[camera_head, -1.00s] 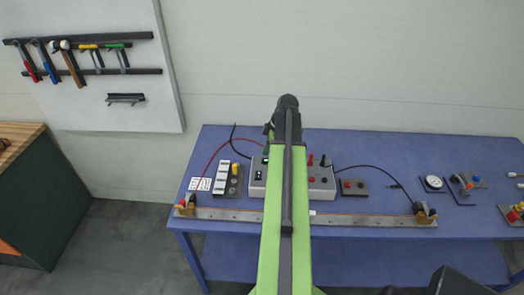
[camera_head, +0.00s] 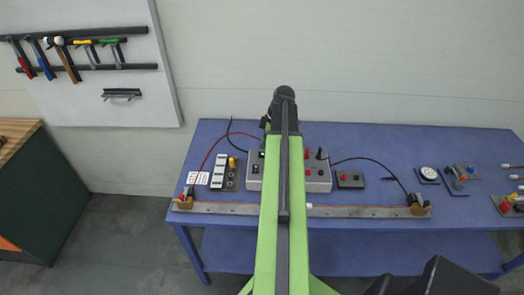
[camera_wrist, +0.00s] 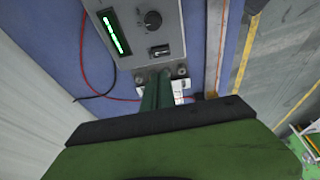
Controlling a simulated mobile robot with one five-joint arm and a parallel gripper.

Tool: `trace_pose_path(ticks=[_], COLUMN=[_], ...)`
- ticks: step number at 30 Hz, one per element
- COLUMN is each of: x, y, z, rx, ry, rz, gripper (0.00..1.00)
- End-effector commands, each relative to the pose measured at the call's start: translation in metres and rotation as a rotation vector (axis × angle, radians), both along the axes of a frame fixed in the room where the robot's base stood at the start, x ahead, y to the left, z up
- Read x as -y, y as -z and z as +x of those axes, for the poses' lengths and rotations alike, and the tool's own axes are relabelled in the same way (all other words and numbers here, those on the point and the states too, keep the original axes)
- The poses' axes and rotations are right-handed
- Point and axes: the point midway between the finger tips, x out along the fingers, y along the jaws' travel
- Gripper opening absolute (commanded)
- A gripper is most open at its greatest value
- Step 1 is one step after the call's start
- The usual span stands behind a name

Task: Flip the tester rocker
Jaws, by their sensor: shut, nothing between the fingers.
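The tester is a grey box (camera_head: 318,180) on the blue bench, partly hidden behind my arm in the head view. In the wrist view its panel (camera_wrist: 138,40) shows a lit green display (camera_wrist: 114,32), a black knob (camera_wrist: 152,19) and a small rocker (camera_wrist: 159,51) in a dark frame. My gripper (camera_wrist: 163,74) is shut and empty, its fingertips at the panel's edge just below the rocker. I cannot tell whether they touch the panel. In the head view my arm hides the gripper.
A long metal bar (camera_head: 345,211) with end clamps runs along the bench's front edge. A switch strip (camera_head: 219,171) stands left of the tester, a small button box (camera_head: 350,180) right of it. Red and black cables lie around. The bench (camera_head: 400,150) is clear behind the right-hand items.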

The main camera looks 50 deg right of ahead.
Motion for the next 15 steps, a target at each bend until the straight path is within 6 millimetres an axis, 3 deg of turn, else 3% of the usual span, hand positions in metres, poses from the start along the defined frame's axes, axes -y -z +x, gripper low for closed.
trace_pose_path(ticks=[15], x=[-0.013], y=[0.104], z=[0.026], rx=[0.000], ry=[-0.003], rz=[0.000], gripper=[0.00])
